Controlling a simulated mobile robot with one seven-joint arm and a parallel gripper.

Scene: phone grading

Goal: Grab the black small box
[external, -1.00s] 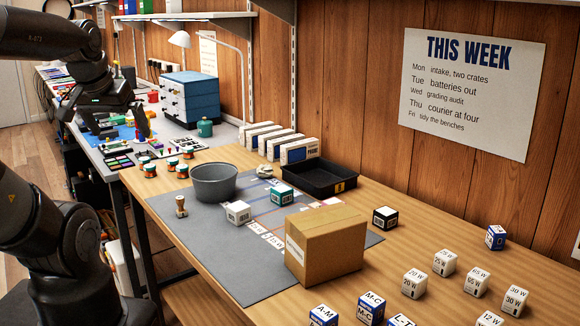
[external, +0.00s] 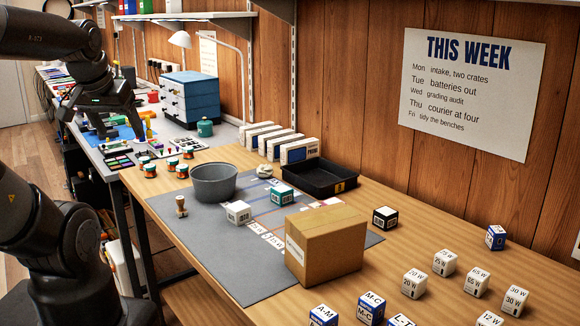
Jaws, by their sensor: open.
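The small black box (external: 385,217) is a dark cube with a white top. It sits on the wooden bench to the right of the cardboard box (external: 326,248), apart from it. My gripper (external: 122,128) is at the upper left, over the far end of the bench, well away from the black box. It is open, with nothing seen between its fingers.
A black tray (external: 345,186), a grey bowl (external: 213,184) and white and teal cubes (external: 238,212) stand on or near the grey mat (external: 215,262). Several white and blue cubes stand at the right front.

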